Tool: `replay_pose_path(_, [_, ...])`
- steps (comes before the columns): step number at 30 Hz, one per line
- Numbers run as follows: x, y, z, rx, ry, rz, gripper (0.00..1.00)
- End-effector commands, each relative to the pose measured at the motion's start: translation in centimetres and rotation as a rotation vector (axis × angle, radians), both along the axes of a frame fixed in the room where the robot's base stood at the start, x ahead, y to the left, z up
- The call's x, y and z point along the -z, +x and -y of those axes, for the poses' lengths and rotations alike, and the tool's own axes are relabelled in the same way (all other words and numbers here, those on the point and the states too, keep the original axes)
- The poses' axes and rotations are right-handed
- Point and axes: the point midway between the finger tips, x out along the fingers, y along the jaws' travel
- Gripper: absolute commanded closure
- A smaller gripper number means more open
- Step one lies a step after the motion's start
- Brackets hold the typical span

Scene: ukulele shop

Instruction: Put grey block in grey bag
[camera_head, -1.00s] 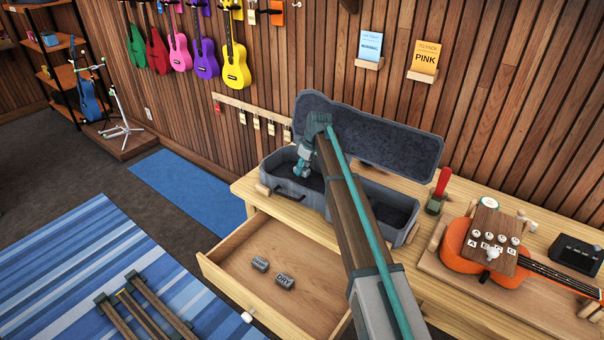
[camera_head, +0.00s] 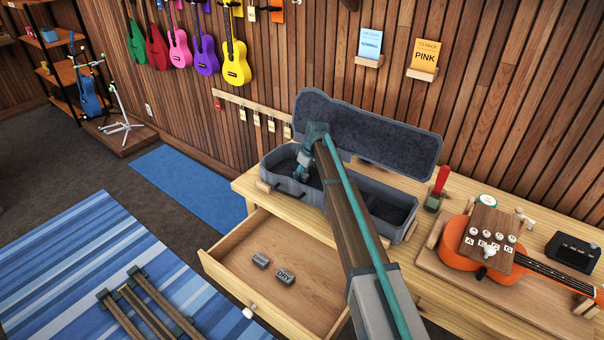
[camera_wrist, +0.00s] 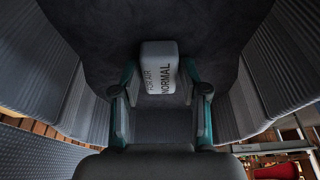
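The grey block (camera_wrist: 158,68), marked "FOR AIR NORMAL", is between my gripper's fingers (camera_wrist: 159,85) in the wrist view. In the head view my gripper (camera_head: 302,172) points down into the left part of the case. The held block is hard to make out there. In the wrist view the case's ribbed grey walls (camera_wrist: 270,75) surround the block, with dark lining beyond it.
Two more grey blocks lie in the open drawer (camera_head: 225,248): one at left (camera_head: 261,260) and one marked "DRY" (camera_head: 285,277). To the case's right are a red-handled tool (camera_head: 440,182) and an orange ukulele (camera_head: 460,246). My forearm crosses the case's middle.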

Motion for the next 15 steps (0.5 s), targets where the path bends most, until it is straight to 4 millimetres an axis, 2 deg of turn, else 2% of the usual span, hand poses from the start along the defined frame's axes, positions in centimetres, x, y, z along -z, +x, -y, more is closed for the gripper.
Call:
replay_pose_path(10, [-0.1, 0.0, 0.0, 0.0, 0.0, 0.0, 0.41])
replay_pose_path(15, [-0.93, -0.1, 0.17, 0.0, 0.0, 0.001, 0.41])
